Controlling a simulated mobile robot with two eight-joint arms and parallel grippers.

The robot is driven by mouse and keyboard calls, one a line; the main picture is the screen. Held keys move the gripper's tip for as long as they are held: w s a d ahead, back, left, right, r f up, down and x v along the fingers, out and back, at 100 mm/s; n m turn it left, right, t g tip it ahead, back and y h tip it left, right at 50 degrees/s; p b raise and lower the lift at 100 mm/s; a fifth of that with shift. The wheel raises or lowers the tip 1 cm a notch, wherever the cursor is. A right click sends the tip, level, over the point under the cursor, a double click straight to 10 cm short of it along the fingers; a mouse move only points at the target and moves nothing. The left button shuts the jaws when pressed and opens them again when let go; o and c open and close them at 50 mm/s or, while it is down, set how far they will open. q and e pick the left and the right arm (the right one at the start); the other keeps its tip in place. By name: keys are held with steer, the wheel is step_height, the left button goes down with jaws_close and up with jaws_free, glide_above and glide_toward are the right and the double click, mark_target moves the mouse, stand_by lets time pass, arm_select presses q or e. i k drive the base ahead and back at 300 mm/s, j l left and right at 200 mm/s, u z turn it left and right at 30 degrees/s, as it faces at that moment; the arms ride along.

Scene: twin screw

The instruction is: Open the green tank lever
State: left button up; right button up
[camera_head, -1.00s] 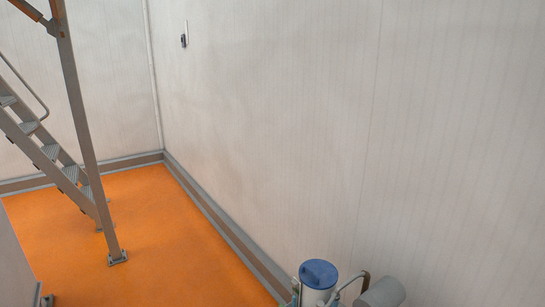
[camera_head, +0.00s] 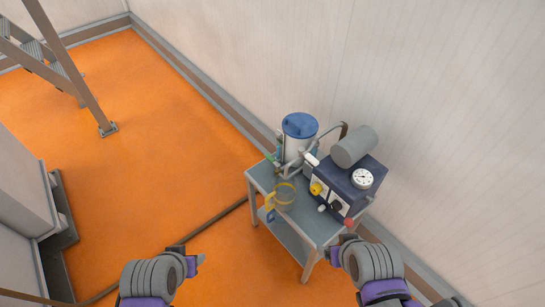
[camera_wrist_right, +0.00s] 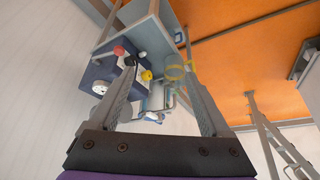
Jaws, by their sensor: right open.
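The tank is a white cylinder (camera_head: 296,149) with a blue lid (camera_head: 299,125), standing at the back left of a small grey table in the head view. A small green part (camera_head: 269,157), likely the green lever, sits low on its left side; its exact position is too small to read. My right gripper (camera_head: 341,250) is near the table's front right corner, apart from the tank. In the right wrist view my right gripper (camera_wrist_right: 158,74) is open and empty, its fingers wide apart. My left gripper (camera_head: 191,258) is over the floor left of the table; its finger gap is unclear.
The grey table (camera_head: 322,232) also holds a dark blue box (camera_head: 345,184) with a gauge (camera_head: 362,179), yellow and red knobs, a grey cylinder (camera_head: 354,147) and a yellow-rimmed clear jug (camera_head: 283,196). A hose (camera_head: 215,219) crosses the orange floor. The wall is close behind.

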mark_target(267, 156)
steer(key=i+j+u, duration=0.45)
steer(key=i, duration=0.35)
